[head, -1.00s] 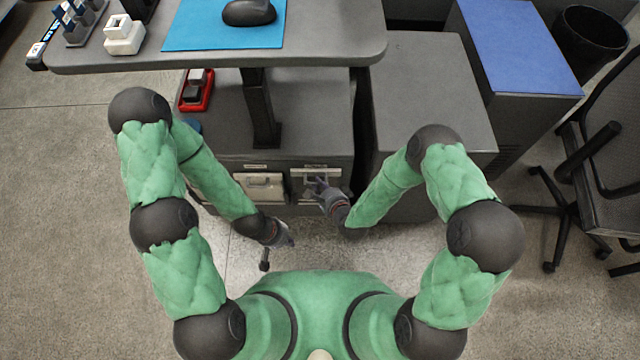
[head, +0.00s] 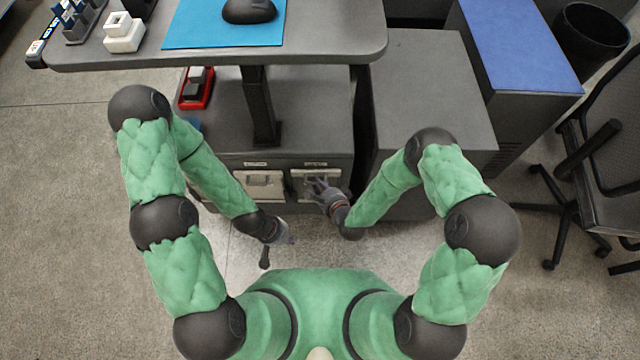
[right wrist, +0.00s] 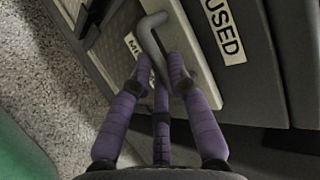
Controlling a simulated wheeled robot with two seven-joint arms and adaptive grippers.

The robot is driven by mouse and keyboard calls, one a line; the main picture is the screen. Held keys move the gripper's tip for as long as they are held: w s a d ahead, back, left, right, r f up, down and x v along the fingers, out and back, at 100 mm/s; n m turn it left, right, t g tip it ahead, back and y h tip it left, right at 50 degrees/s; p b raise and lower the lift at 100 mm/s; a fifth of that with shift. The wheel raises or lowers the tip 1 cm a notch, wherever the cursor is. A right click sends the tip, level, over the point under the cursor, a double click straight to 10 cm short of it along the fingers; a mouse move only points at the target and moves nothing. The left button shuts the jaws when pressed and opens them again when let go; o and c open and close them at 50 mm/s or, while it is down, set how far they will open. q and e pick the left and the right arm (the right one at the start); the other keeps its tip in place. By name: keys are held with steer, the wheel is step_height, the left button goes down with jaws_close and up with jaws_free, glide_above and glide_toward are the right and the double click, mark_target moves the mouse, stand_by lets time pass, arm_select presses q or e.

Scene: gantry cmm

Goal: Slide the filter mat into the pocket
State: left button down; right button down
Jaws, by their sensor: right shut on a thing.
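The grey cabinet front holds two pale, framed panels side by side: a left panel (head: 264,184) and a right panel (head: 299,186), each with a small label above it. My right gripper (head: 315,186) is at the right panel. In the right wrist view its purple fingers (right wrist: 160,75) close on a grey bent handle (right wrist: 152,38) in front of a pale panel (right wrist: 190,45), beside a label reading USED (right wrist: 224,30). I cannot make out a separate filter mat. My left gripper (head: 284,238) hangs below the left panel, apart from it; its fingers are too small to read.
A desk top (head: 340,40) with a blue mat (head: 195,30) overhangs the cabinet. A red tray (head: 206,90) sits on the cabinet top. A second grey cabinet (head: 430,80) stands to the right, with a chair (head: 610,170) farther right. The floor at left is clear.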

steer(key=shift+f, duration=0.35)
steer(key=c, duration=1.1)
jaws_free()
steer(key=v, duration=1.2)
